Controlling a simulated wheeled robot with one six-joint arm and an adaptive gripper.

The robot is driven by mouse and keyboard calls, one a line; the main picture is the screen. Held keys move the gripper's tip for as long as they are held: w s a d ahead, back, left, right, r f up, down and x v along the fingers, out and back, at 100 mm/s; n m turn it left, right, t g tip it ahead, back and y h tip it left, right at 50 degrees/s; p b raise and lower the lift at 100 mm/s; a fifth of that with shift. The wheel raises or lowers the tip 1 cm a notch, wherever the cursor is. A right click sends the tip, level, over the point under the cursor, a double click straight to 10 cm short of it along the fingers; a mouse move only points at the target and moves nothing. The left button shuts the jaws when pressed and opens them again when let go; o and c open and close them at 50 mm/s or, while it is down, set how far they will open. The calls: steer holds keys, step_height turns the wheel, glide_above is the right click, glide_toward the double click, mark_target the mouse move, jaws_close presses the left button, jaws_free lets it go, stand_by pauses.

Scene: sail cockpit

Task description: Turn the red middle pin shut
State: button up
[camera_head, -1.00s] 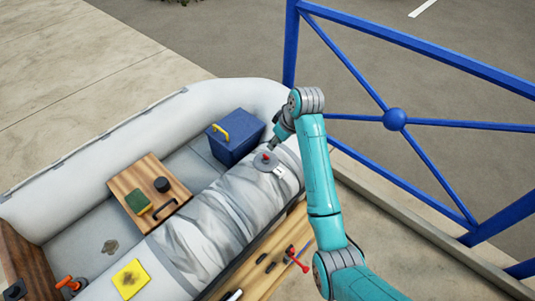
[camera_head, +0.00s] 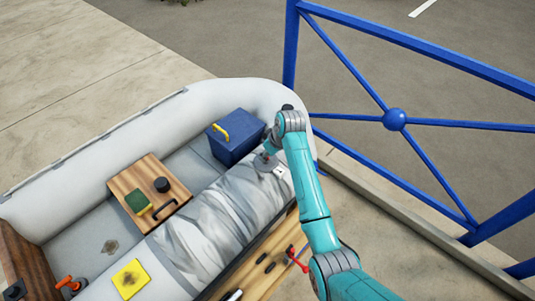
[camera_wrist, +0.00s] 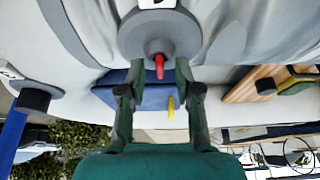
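The red pin (camera_wrist: 159,66) stands out from the middle of a round grey disc (camera_wrist: 160,38) in the wrist view. In the head view the disc (camera_head: 266,163) sits on the grey tube of the inflatable boat, and my gripper hides the pin. My gripper (camera_wrist: 160,76) is open, with one dark green finger on each side of the pin. The fingertips are close to the pin's free end. I cannot tell whether either finger touches it.
A blue box (camera_head: 236,138) with a yellow handle stands inside the boat near the disc. A wooden board (camera_head: 150,192) bears a green sponge and black parts. A wooden bench (camera_head: 262,262) holds a red tool (camera_head: 297,259). A blue railing (camera_head: 430,126) runs to the right.

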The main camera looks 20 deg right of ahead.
jaws_close()
steer(key=m, duration=0.2)
steer(key=m+h, duration=0.1)
steer(key=m, duration=0.1)
steer(key=shift+s+a+t+h, duration=0.1)
steer(key=shift+a+t+h, duration=0.1)
steer(key=shift+t+h, duration=0.15)
steer(key=m+h, duration=0.1)
steer(key=m, duration=0.4)
steer(key=shift+a+h, duration=0.2)
steer(key=shift+h, duration=0.15)
steer(key=m, duration=0.2)
steer(key=m+g+h, duration=0.1)
steer(key=m, duration=0.1)
steer(key=shift+a+m+h, duration=0.1)
steer(key=shift+m+h, duration=0.2)
steer(key=shift+w+m+g+h, duration=0.1)
steer(key=shift+m+g+h, duration=0.2)
steer(key=shift+m, duration=0.8)
steer(key=shift+w+m+g+h, duration=0.1)
steer(key=shift+m+g+h, duration=0.2)
steer(key=shift+m, duration=0.8)
